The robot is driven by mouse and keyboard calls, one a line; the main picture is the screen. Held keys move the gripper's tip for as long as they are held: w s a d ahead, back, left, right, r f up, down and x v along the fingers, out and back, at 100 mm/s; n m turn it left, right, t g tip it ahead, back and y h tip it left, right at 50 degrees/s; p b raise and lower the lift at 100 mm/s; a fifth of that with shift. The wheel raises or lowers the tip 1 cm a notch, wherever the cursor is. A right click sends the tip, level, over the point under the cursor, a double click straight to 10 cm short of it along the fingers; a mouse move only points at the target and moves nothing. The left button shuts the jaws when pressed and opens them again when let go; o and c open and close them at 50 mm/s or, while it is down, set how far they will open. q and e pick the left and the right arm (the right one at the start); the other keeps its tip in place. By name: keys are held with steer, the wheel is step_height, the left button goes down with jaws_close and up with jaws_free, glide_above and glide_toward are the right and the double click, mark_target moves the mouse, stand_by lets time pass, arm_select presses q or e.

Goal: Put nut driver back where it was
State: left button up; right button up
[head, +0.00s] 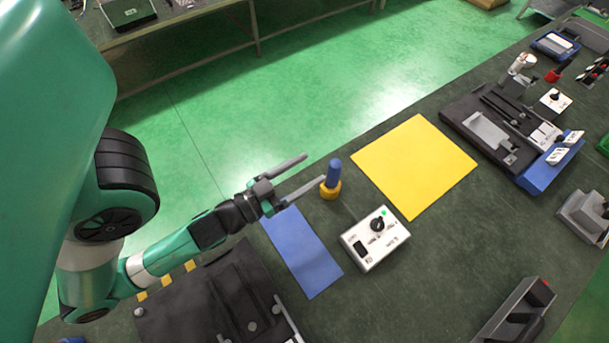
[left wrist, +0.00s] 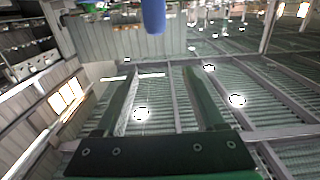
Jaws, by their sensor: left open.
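The nut driver (head: 334,170) has a blue handle and stands upright in a yellow ring-shaped holder (head: 330,190) on the dark green table. My left gripper (head: 313,168) is open and empty in the head view, with its fingers pointing at the nut driver from the left. One fingertip comes close to the handle; I cannot tell whether they touch. In the left wrist view, the blue handle (left wrist: 153,14) shows at the top edge, beyond the open fingers and roughly between them. The nut driver's lower part is hidden in the holder. My right gripper is not in view.
A white box with a black knob (head: 375,238) sits right of a blue mat (head: 302,255). A yellow mat (head: 415,165) lies behind it. A black fixture (head: 225,300) is at the lower left. Blue-and-black equipment (head: 510,130) stands at the right.

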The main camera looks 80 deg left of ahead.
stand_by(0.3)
arm_select(q)
steer(key=w+d+r+m+t+h, duration=0.15)
steer(key=w+r+t, duration=0.45)
steer(key=w+r, duration=1.25)
steer(key=s+d+r+m+t+h, duration=0.1)
steer(key=d+r+h, duration=0.3)
steer(key=r, duration=1)
steer(key=s+d+r+m+t+h, duration=0.1)
steer(key=d+r+m+t+h, duration=0.3)
steer(key=d+r, duration=0.5)
step_height(320, 180, up, 5)
steer(key=shift+f+t+h, duration=0.1)
steer(key=shift+t+h, duration=0.2)
steer(key=shift+h, duration=0.15)
step_height(320, 180, up, 31)
steer(key=p, duration=3.1)
